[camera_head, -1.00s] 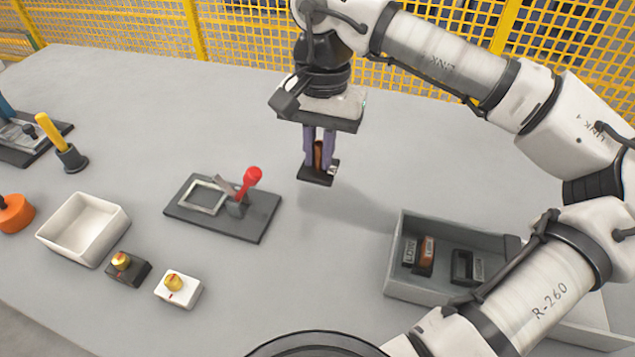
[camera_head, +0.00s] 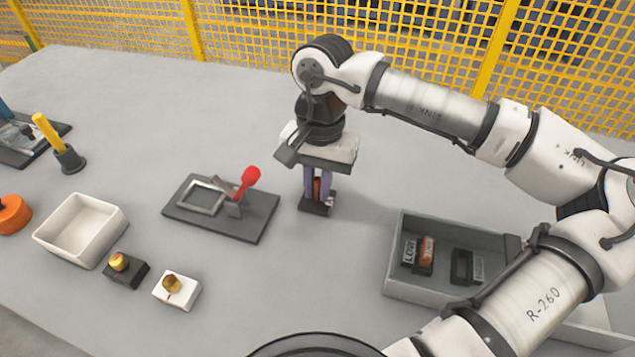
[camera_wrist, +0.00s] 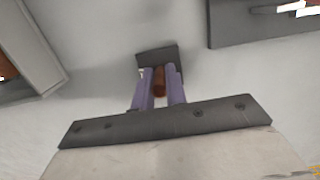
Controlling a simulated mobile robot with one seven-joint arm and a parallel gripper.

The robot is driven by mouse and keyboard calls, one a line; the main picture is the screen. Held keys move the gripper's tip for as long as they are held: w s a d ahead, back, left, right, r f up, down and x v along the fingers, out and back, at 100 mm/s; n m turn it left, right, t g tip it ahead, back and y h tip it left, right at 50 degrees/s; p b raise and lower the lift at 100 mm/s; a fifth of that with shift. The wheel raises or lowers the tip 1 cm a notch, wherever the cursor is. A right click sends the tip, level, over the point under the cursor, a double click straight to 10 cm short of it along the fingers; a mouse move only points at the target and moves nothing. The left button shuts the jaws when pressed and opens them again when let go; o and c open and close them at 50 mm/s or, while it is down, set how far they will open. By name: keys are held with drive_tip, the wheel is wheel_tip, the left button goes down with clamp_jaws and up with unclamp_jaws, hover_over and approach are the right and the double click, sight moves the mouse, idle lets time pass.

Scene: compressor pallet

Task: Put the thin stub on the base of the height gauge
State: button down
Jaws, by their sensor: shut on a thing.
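My gripper (camera_head: 318,186) is shut on a dark block with an upright brown part, taken as the thin stub (camera_head: 316,206). The brown part is between the two purple fingers and the dark block shows below them. In the wrist view the held block (camera_wrist: 158,57) sticks out past the fingertips (camera_wrist: 159,75). It is low over the bare table; I cannot tell whether it touches. A dark base with a blue upright (camera_head: 30,140), perhaps the height gauge, is cut off at the far left edge. Most of its upright is out of view.
A dark plate (camera_head: 250,222) with a frame and red-knobbed lever is left of my gripper. A grey tray (camera_head: 402,285) with several labelled blocks is at right. A white bin (camera_head: 60,245), yellow-handled tool (camera_head: 48,135), orange knob (camera_head: 12,214) and two knobbed boxes are at left.

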drive_tip(key=c, duration=1.4)
unclamp_jaws()
drive_tip(key=shift+c, duration=0.2)
drive_tip(key=shift+r, duration=0.1)
